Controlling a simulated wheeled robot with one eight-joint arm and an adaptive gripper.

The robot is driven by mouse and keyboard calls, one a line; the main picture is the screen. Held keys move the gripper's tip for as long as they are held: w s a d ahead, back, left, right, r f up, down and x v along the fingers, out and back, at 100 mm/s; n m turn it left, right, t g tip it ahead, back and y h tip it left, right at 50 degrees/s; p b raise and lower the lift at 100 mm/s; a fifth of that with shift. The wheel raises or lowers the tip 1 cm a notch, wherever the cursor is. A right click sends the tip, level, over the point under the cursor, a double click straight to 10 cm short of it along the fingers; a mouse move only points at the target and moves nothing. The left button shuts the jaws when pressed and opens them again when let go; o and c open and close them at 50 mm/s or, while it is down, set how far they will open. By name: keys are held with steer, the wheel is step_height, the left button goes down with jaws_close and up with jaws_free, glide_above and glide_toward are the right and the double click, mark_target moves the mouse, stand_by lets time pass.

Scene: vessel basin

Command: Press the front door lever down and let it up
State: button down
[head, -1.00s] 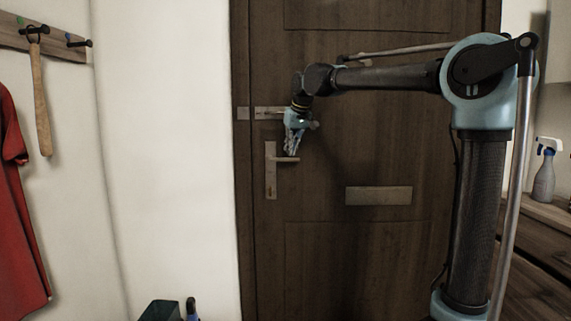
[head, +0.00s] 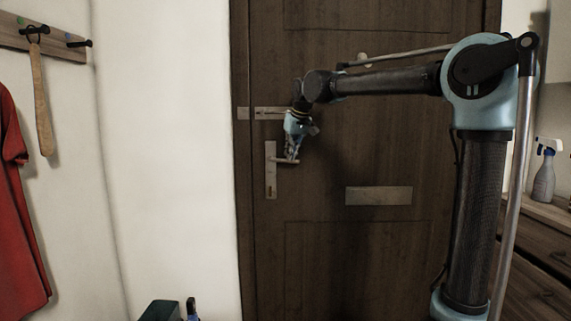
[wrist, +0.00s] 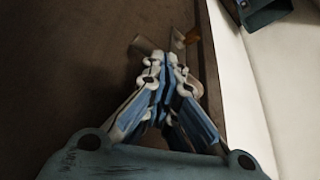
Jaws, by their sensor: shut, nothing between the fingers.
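The brown front door (head: 345,255) stands shut in the head view. Its metal lever (head: 282,161) juts to the right from an upright plate (head: 270,180) near the door's left edge and looks about level. My gripper (head: 291,156) points down with its fingertips right at the lever; I cannot tell whether they touch it. In the wrist view my gripper (wrist: 160,62) is shut and empty, its fingers together. Pale metal shows just beyond the fingertips there, mostly hidden by them.
A bolt (head: 268,113) sits above the lever, and a mail slot plate (head: 378,196) lies to its right. A dark green bin (head: 160,311) stands at the wall's foot. A spray bottle (head: 545,170) is on the right cabinet. A red garment (head: 20,210) hangs left.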

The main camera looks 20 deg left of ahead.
steer(key=shift+f, duration=2.1)
steer(key=shift+r, duration=5.05)
